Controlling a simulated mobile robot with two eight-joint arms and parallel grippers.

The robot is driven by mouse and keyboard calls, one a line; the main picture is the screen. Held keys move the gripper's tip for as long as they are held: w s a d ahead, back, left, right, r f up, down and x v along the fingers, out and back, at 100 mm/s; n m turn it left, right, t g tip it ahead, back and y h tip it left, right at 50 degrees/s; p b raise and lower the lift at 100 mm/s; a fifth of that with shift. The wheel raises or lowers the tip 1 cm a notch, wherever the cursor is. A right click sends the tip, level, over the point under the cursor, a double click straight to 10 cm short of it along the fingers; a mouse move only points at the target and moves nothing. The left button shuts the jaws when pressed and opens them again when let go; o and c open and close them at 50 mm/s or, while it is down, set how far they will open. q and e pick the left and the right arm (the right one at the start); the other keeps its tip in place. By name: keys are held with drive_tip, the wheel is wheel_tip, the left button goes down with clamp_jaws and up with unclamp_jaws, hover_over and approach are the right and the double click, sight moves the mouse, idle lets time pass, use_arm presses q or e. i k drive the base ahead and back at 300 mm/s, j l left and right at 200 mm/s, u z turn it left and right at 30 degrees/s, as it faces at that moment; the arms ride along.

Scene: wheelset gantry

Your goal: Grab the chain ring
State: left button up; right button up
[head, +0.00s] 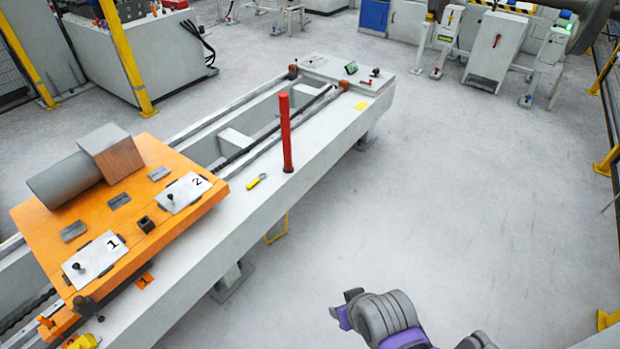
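I cannot make out a chain ring for certain. A thin yellow loop (278,230) shows just below the near right edge of the long grey bench (312,165); I cannot tell whether it is the ring. My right gripper (342,307) is at the bottom, right of the bench and over bare floor. It is apart from the bench and the loop, and its finger gap is not clear. Part of my grey and purple arm shows behind it. My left gripper is not in view.
An orange carriage (160,158) with plates marked 1 and 2 and a grey cylinder sits on the bench. A red post (286,135) stands upright on the bench. A yellow-handled tool (257,181) lies beside it.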

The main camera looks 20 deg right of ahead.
sight(257, 180)
drive_tip(key=z, duration=0.2)
drive_tip(key=u, duration=0.55)
drive_tip(key=i+l+u, duration=0.15)
drive_tip(key=u, duration=0.25)
drive_tip(key=i+l+u, duration=0.1)
drive_tip(key=l+u, duration=0.15)
drive_tip(key=u, duration=0.2)
drive_tip(key=l+u, duration=0.25)
drive_tip(key=u, duration=0.15)
drive_tip(key=i+l+u, duration=0.1)
drive_tip(key=l+u, duration=0.15)
drive_tip(key=l, duration=0.3)
drive_tip(key=l+u, duration=0.25)
drive_tip(key=l, duration=0.3)
drive_tip(key=k+l+u, duration=0.15)
drive_tip(key=l, duration=1.9)
drive_tip(key=i, duration=0.05)
